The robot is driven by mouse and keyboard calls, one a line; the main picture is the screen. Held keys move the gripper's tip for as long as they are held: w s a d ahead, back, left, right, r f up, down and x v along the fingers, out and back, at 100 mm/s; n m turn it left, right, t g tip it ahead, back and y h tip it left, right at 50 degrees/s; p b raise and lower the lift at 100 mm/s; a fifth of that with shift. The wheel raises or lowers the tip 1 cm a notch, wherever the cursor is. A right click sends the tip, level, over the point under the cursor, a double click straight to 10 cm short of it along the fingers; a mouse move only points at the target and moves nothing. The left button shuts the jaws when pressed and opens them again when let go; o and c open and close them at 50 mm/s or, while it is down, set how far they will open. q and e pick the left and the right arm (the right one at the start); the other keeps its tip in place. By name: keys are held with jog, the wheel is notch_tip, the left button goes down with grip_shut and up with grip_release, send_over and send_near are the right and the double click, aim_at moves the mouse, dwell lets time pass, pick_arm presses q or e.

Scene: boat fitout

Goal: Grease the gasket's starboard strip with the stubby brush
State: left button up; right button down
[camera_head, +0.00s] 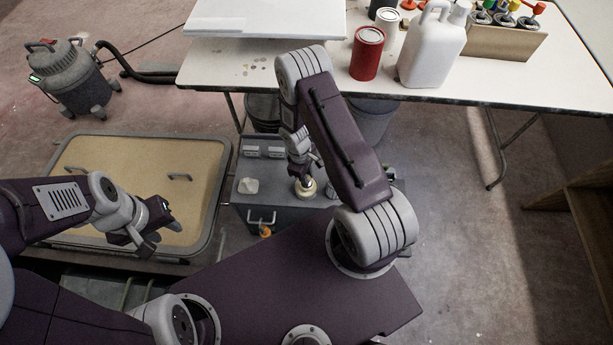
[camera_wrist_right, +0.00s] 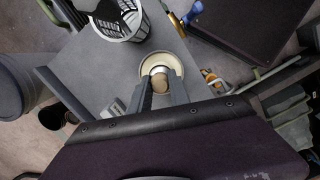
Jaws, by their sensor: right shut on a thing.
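The hatch panel (camera_head: 125,175) is tan with a rounded grey rim; the gasket (camera_head: 222,170) seems to be the dark band along that rim, though its strips are hard to tell apart. My right gripper (camera_head: 303,178) is low over a grey cart top. In the right wrist view its fingers (camera_wrist_right: 161,98) are shut on a short, round tan-ended thing, apparently the stubby brush (camera_wrist_right: 160,82). It stands over or in a round cream dish (camera_wrist_right: 173,54), also in the head view (camera_head: 306,191); its bristles are hidden. My left gripper (camera_head: 155,228) is open and empty above the panel's near right part.
The grey cart (camera_head: 250,212) also carries a pale lump (camera_head: 248,186) and small grey blocks (camera_head: 265,151). Behind is a white table (camera_head: 300,82) with a red can (camera_head: 367,53) and white jug (camera_head: 433,48). A shop vacuum (camera_head: 70,80) stands at left.

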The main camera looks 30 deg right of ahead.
aim_at(309, 177)
jog(key=shift+r+p, duration=1.95)
jog(key=shift+r, duration=0.7)
